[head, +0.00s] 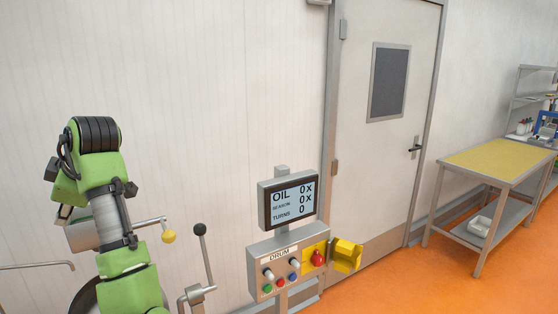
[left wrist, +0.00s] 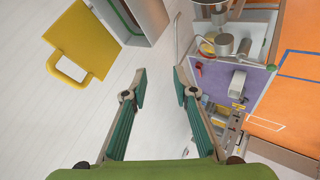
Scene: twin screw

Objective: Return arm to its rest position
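My left arm (head: 115,215), green with a black-banded joint, rises at the left of the head view. My left gripper (left wrist: 160,84) shows in the left wrist view with its two teal-padded fingers apart and nothing between them. Its fingers are not clearly seen in the head view. A pale wall lies behind the fingers in the wrist view. My right gripper is in neither view.
A drum control panel (head: 283,266) with a display (head: 289,201) stands right of my left arm. Near it are a black-knobbed lever (head: 207,258) and a yellow-knobbed crank (head: 168,236). A yellow-topped table (head: 495,160) stands at right. The wrist view shows a yellow handled panel (left wrist: 88,38) and a purple surface (left wrist: 215,78).

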